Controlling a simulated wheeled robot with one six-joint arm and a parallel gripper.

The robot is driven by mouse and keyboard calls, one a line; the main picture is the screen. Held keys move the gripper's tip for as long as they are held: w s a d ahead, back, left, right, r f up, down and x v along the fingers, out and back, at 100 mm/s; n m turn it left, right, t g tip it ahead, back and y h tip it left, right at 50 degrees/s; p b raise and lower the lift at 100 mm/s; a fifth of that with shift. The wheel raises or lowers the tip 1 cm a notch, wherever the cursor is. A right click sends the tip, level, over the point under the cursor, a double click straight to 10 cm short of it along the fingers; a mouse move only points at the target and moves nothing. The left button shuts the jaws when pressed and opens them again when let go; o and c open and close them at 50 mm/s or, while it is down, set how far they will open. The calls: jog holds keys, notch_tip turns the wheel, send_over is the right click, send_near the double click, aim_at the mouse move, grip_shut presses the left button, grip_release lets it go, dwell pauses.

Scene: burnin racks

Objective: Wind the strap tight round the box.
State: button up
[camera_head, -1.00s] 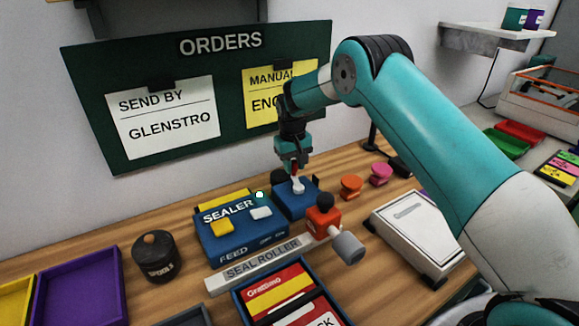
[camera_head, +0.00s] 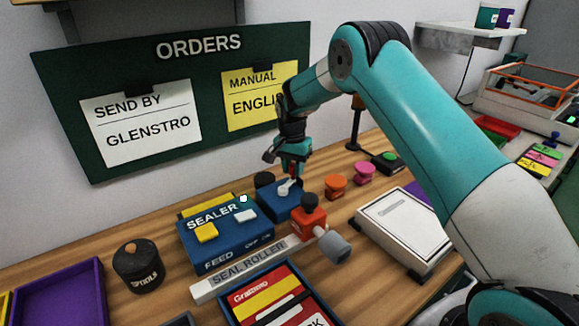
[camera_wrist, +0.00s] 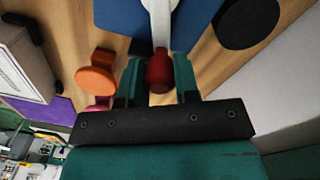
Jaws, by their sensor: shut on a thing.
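A small blue unit (camera_head: 281,207) with a white crank lever (camera_head: 285,187) stands behind the seal roller. The lever's red knob (camera_wrist: 160,72) is between my gripper's fingers in the wrist view, and the white lever also shows there (camera_wrist: 160,20). My gripper (camera_head: 295,176) is shut on this knob, just above the unit. A red and yellow box (camera_head: 251,283) marked "Grattimo" lies in a dark blue tray at the front, cut off by the frame. A dark band crosses it; I cannot tell whether this is the strap.
A blue sealer (camera_head: 217,236), a seal roller bar (camera_head: 239,270) and an orange-red part with a grey knob (camera_head: 309,222) stand close by. Orange (camera_head: 336,185) and pink (camera_head: 364,172) knobs and a white flat device (camera_head: 408,229) are to the right.

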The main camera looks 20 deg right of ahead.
jog(key=shift+s+d+m, duration=0.2)
jog(key=shift+s+m, duration=0.25)
jog(key=shift+m, duration=0.75)
jog(key=shift+s, duration=0.1)
jog(key=o, duration=0.9)
jog(key=shift+r, duration=0.1)
jog(key=r, duration=0.5)
jog(key=r+b, duration=0.1)
jog(key=r, duration=1.1)
jog(key=shift+w+a+r, duration=0.15)
jog(key=shift+w, duration=0.15)
